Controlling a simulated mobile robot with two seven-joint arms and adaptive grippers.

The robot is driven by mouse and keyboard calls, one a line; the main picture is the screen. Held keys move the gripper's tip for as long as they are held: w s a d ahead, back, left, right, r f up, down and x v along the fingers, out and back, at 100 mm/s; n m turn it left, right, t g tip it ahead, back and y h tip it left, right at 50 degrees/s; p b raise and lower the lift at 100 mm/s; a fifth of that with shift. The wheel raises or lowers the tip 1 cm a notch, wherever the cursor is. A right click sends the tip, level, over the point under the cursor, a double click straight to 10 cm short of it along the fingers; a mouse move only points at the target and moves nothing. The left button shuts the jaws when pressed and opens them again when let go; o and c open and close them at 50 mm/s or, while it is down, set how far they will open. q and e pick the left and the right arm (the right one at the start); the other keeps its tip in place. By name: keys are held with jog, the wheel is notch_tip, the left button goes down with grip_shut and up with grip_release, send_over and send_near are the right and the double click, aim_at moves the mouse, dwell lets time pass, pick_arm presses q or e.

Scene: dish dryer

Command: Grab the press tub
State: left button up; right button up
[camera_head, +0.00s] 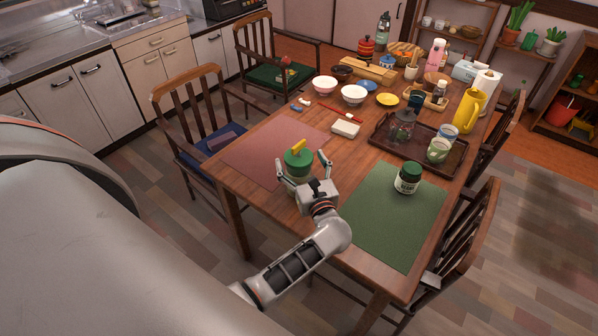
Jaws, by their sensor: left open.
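The press tub, a green-lidded tub with a yellow handle (298,163), stands on the wooden table at the inner edge of the pink placemat (258,153). My left gripper (302,168) is open, with one finger on each side of the tub. Its palm is on the near side and hides the tub's lower front. I cannot tell whether the fingers touch the tub. My right gripper is not in view.
A green-lidded jar (408,178) stands on the green placemat (392,225) to the right. A dark tray (447,170) holds a glass jar and mugs. A white dish (345,129), a red utensil (341,113) and bowls lie behind. Chairs flank the table (240,185).

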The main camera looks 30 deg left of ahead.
pick_arm(q)
jog(key=shift+x, duration=1)
jog(key=c, duration=2.2)
